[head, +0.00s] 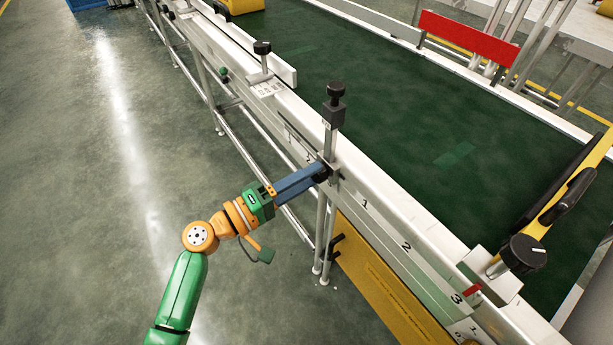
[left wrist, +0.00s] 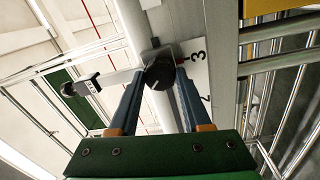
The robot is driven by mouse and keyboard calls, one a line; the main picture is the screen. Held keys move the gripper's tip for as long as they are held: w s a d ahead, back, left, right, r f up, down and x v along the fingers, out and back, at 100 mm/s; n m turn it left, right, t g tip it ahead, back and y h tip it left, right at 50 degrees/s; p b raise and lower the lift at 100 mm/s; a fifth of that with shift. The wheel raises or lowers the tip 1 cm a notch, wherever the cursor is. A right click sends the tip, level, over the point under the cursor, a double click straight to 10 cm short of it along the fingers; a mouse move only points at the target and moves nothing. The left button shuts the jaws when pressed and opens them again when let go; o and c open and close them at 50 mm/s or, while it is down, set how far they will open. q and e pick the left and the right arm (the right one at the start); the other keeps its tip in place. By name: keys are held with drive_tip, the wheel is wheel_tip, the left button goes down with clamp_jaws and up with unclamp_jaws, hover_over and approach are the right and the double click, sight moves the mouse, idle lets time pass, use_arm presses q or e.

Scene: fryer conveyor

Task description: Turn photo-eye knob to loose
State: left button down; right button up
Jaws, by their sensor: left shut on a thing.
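My left gripper (head: 318,174) reaches from the lower left to the side of the conveyor frame. Its blue fingers are shut on a dark round knob, mostly hidden by the fingers in the head view. In the left wrist view the black knob (left wrist: 160,75) sits between the two fingertips of the left gripper (left wrist: 158,82). The knob is at the clamp of an upright metal post (head: 329,145) that carries a black photo-eye block (head: 333,113) with another black knob on top. Any pointer mark on the gripped knob is hidden. My right gripper is not in view.
The side rail carries a scale strip (head: 406,246) with numbers. A large black knob (head: 522,253) and a yellow bar (head: 567,190) are at right. The green belt (head: 420,120) lies behind. A smaller black-topped post (head: 262,58) stands farther along the rail. The floor at left is clear.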

use_arm(q)
drive_tip(key=shift+c, duration=1.8)
unclamp_jaws()
drive_tip(key=b+v, duration=0.1)
drive_tip(key=v, duration=0.6)
